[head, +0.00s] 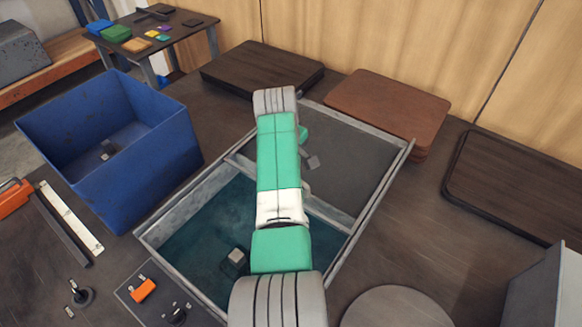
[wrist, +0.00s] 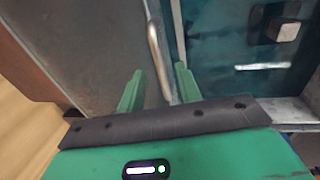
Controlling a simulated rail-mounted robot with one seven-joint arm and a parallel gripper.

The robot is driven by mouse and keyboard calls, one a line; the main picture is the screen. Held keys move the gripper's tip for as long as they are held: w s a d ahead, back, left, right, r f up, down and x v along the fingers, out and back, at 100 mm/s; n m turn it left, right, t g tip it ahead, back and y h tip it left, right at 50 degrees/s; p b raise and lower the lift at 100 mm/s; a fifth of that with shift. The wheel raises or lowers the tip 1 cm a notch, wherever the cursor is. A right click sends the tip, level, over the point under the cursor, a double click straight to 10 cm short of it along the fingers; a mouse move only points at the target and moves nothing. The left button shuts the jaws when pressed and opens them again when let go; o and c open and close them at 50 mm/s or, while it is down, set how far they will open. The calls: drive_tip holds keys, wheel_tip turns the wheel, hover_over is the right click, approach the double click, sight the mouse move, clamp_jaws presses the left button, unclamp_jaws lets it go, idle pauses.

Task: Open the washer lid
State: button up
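The washer (head: 381,187) is a metal-framed basin in the middle of the bench. Its dark grey lid (head: 345,155) covers the far right part, and teal liquid (head: 190,240) shows in the near left part. In the wrist view, the lid (wrist: 85,35) is at left and a curved metal handle (wrist: 155,45) runs along its edge. My gripper (wrist: 158,70) is open, with one finger on each side of the handle's lower part in the picture. I cannot tell whether the fingers touch it. In the head view, my arm hides most of the gripper and handle.
A grey block (head: 237,257) is in the basin. A blue bin (head: 160,170) stands left of the washer. Brown boards (head: 385,100) lie behind it, and an orange part (head: 143,289) is at front left. A small table (head: 185,32) stands farther back.

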drive_tip(key=r, duration=0.3)
drive_tip(key=r+p, duration=0.1)
drive_tip(key=r, duration=0.1)
drive_tip(key=shift+s+a+r, duration=0.2)
drive_tip(key=shift+s+a, duration=0.1)
drive_tip(key=shift+s, duration=0.1)
